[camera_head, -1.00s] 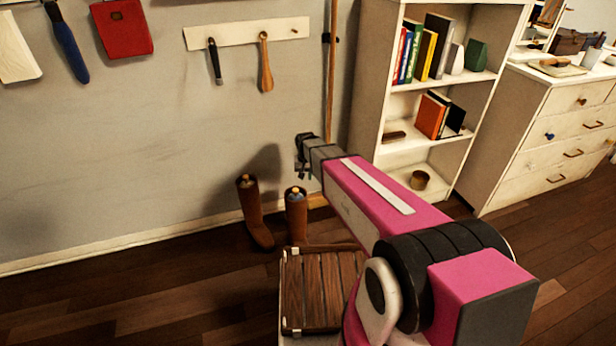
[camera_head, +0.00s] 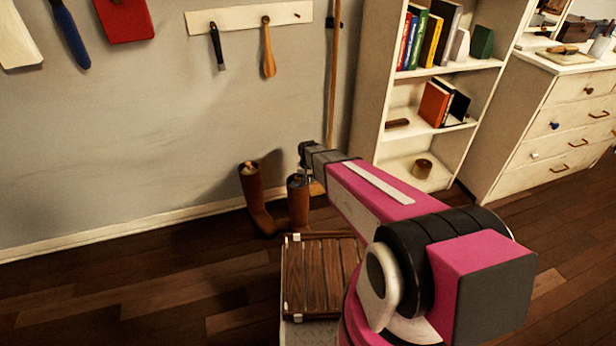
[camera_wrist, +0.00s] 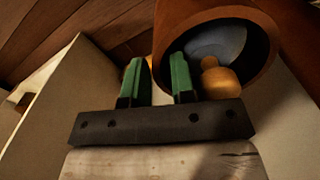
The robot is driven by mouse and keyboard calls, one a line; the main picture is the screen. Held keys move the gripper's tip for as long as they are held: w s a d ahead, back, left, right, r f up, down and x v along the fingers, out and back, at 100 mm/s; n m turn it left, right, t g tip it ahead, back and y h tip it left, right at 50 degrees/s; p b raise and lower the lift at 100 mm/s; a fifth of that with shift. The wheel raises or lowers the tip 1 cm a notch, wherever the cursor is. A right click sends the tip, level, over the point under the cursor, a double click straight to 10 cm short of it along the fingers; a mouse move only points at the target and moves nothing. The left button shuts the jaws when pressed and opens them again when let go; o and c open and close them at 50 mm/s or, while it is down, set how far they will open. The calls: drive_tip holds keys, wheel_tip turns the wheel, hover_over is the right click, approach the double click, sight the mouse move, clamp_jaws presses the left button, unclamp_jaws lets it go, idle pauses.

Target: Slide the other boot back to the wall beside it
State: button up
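Two brown boots stand upright by the wall, a left boot (camera_head: 256,204) nearer the wall and a right boot (camera_head: 298,206) a little out from it. Each has a light wooden knob in its top. My gripper (camera_head: 306,168) is just above and beside the right boot's top. In the wrist view, my gripper's green fingers (camera_wrist: 160,78) are apart. A boot's round opening (camera_wrist: 215,50), with a blue-grey inside and a wooden knob (camera_wrist: 219,78), is close ahead. The right finger overlaps the opening and the left finger is outside it. I cannot tell whether they touch the boot.
A slatted wooden surface (camera_head: 322,280) is in front of the boots. A broom (camera_head: 333,90) leans on the wall behind my gripper, beside a white bookshelf (camera_head: 388,160). Bare floor (camera_head: 130,290) lies to the left.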

drive_tip(key=shift+f, duration=0.15)
clamp_jaws()
drive_tip(key=shift+w, duration=0.1)
